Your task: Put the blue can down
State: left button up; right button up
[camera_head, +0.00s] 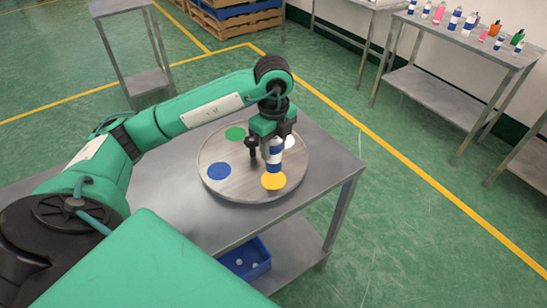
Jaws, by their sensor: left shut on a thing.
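The blue can (274,154), blue with a white band, is upright over the round grey turntable (232,191). My left gripper (273,142) is shut on it from above. The can's lower end is just behind the yellow spot (273,181) on the turntable; I cannot tell whether it touches the surface. The turntable also has a blue spot (218,171), a green spot (235,133) and a white spot (289,142), the white one partly hidden by the gripper. A small black part (252,147) shows left of the can. My right gripper is not in view.
The turntable stands on a metal table (330,160). A blue bin (247,260) with small white pieces is on its lower shelf. A back bench (470,40) holds several bottles. A small metal stand (125,8) and pallets (235,15) are at the back. Green floor is free to the right.

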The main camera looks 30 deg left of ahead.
aim_at(274, 160)
pick_arm(q)
notch_tip(274, 160, down, 5)
jog(key=shift+r+p, duration=0.2)
jog(key=shift+p, duration=0.2)
jog(key=shift+f, duration=0.2)
jog(key=shift+f, duration=0.1)
jog(key=shift+f, duration=0.15)
jog(key=o, duration=1.1)
